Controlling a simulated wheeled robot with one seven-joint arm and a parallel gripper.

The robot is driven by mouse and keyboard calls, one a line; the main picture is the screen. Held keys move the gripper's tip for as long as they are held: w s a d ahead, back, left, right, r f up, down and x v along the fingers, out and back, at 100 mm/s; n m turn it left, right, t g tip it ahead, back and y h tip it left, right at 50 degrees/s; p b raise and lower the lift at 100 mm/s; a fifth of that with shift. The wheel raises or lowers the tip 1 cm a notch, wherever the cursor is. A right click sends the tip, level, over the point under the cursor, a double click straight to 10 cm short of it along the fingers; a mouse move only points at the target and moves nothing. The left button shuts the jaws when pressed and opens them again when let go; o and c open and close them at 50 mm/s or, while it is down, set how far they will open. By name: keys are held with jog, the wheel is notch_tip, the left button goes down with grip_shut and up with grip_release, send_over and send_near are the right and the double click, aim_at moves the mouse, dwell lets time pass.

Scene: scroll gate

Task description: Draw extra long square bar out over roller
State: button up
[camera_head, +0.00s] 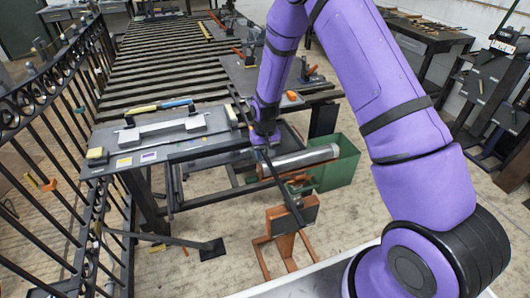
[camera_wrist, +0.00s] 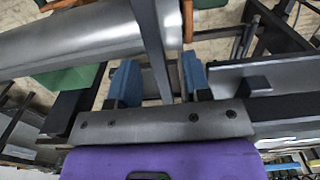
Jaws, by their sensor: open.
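A long dark square bar (camera_head: 286,190) runs from the bench top down to the front right, its near end over an orange stand. In the wrist view the bar (camera_wrist: 152,45) passes between the two blue fingers of my gripper (camera_wrist: 158,80), with a gap visible on each side. My gripper (camera_head: 266,147) is open around the bar in the head view, partly hidden by my wrist. A thick silver cylinder (camera_head: 307,158) lies just right of my gripper; it also shows in the wrist view (camera_wrist: 75,38). Whether the bar touches the orange stand's head (camera_head: 306,210) is unclear.
The grey bench (camera_head: 105,140) to the left carries a metal fixture (camera_head: 165,128) and small tools. A black iron gate (camera_head: 45,165) stands at the far left. Slatted dark racking (camera_head: 150,65) fills the back.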

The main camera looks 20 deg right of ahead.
jog(key=shift+r, duration=0.1)
notch_tip(320, 180, up, 11)
jog(key=shift+f, duration=0.2)
jog(key=shift+r, duration=0.1)
dwell(0.5)
jog(key=s+d+r+t, duration=0.15)
jog(key=s+r, duration=0.45)
jog(key=r, duration=0.6)
jog(key=s+d+r+t, duration=0.1)
jog(key=s+d+r, duration=0.1)
jog(key=s+r, duration=0.75)
jog(key=s+d+r+t, duration=0.1)
jog(key=s+r, duration=0.4)
jog(key=s, duration=0.4)
jog(key=s+d+r+t, duration=0.1)
jog(key=s+r, duration=0.4)
jog(key=s, duration=0.5)
jog(key=shift+s+d+r+t, duration=0.15)
jog(key=shift+s+r+t, duration=0.1)
jog(key=shift+t, duration=0.1)
